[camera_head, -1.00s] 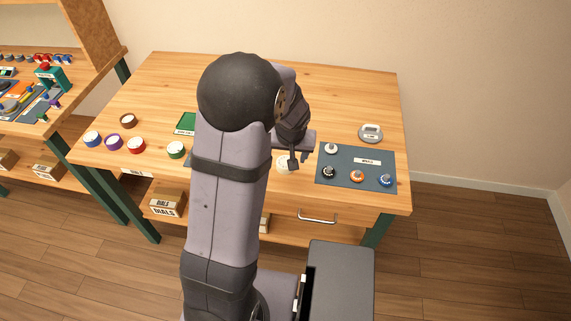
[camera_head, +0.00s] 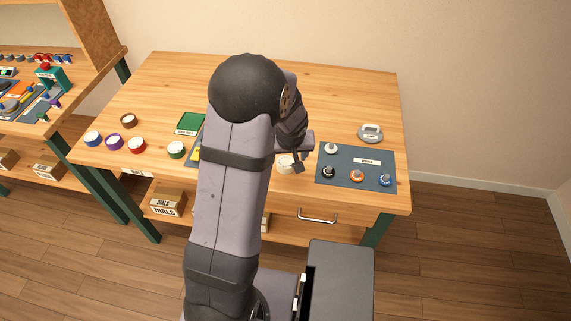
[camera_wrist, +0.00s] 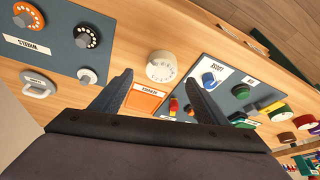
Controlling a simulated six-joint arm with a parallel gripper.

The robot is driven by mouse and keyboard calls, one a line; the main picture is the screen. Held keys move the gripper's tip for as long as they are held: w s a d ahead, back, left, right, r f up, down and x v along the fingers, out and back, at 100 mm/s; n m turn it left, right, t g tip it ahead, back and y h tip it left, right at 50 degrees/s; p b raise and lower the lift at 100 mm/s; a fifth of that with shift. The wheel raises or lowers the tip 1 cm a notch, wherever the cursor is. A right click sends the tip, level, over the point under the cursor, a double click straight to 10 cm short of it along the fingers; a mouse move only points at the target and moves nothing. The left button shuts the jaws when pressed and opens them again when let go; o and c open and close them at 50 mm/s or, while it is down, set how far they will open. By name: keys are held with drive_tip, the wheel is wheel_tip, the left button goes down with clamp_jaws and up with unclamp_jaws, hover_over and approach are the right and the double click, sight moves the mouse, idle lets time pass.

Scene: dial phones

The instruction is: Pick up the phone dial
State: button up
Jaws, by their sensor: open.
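A cream round dial (camera_wrist: 161,67) with small dark marks on its rim lies on the wooden table. In the wrist view it is beyond my fingertips, roughly centred between them. In the head view the cream dial (camera_head: 285,167) lies left of the blue-grey mat, partly behind my gripper. My gripper (camera_head: 298,168) is open and empty, with its two fingers spread in the wrist view (camera_wrist: 158,78). It is close to the dial; I cannot tell the exact gap. The task does not say which dial, and other dials lie about.
A blue-grey mat (camera_head: 343,173) to the right holds white, black, orange and blue dials. A grey-white object (camera_head: 370,133) stands behind it. An orange card (camera_wrist: 146,98) lies by the cream dial. Several coloured round pieces sit at the table's left. The table's back is clear.

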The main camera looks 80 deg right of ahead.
sight(286, 162)
drive_tip(key=shift+x, duration=2.3)
drive_tip(key=shift+w+a, duration=0.1)
drive_tip(key=c, duration=1.2)
